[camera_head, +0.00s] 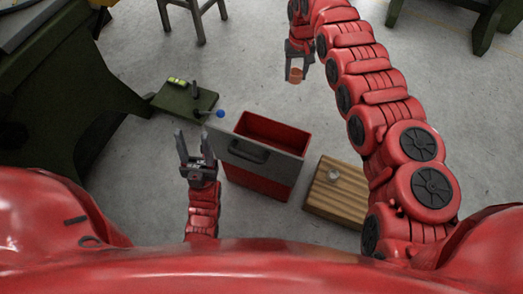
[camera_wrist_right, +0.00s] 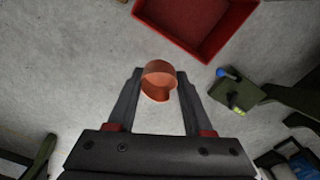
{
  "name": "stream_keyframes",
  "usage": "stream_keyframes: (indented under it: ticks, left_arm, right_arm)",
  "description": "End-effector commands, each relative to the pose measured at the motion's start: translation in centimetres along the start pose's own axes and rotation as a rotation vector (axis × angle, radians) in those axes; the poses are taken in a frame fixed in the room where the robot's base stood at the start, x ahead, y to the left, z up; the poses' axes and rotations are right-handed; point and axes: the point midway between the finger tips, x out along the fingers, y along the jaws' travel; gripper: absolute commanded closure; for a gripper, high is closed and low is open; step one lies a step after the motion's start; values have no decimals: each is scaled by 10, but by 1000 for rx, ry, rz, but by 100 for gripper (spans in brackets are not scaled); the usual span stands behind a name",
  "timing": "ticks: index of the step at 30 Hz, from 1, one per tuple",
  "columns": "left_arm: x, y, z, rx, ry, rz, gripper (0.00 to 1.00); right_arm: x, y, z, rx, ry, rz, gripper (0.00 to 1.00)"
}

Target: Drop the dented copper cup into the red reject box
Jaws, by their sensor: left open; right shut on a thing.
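The copper cup (camera_head: 295,74) is between the fingers of my right gripper (camera_head: 297,66), held in the air beyond the red box in the head view. In the right wrist view the cup (camera_wrist_right: 158,79) sits between the fingertips of the right gripper (camera_wrist_right: 158,88), over bare floor. No dent can be made out. The red reject box (camera_head: 267,181) has an open top and a grey front with a dark handle. It also shows at the top of the right wrist view (camera_wrist_right: 178,42), apart from the cup. My left gripper (camera_head: 193,145) is open and empty, left of the box.
A wooden block (camera_head: 345,201) with a small clear object (camera_head: 334,176) on it stands right of the box. A green plate (camera_head: 184,101) with a blue-knobbed lever lies to the left. Dark green machinery (camera_head: 70,90) fills the far left. Floor around the cup is clear.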

Motion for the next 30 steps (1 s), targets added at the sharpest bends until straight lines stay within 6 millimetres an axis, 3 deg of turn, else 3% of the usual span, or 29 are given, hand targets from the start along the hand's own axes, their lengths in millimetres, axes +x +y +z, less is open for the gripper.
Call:
stream_keyframes:
  ticks: [1, 3, 12, 18, 23, 30]
  left_arm:
    - [4, 0, -1, 0, 0, 0, 50]
    - [5, 0, -1, 0, 0, 0, 50]
    - [11, 0, -2, 0, 0, 0, 50]
    - [13, -1, -2, 0, 0, 0, 50]
    - [8, 0, -1, 0, 0, 0, 50]
    - [-14, 1, 2, 0, 0, 0, 50]
  right_arm:
    - [29, -19, 7, -24, -12, -3, 100]
    - [64, -35, 14, -49, -10, -4, 100]
    - [165, -69, 59, -146, -5, 1, 100]
    - [201, -72, 82, -193, -2, 1, 100]
    - [211, -72, 86, -204, 2, 0, 100]
    - [237, -72, 86, -204, -2, 0, 100]
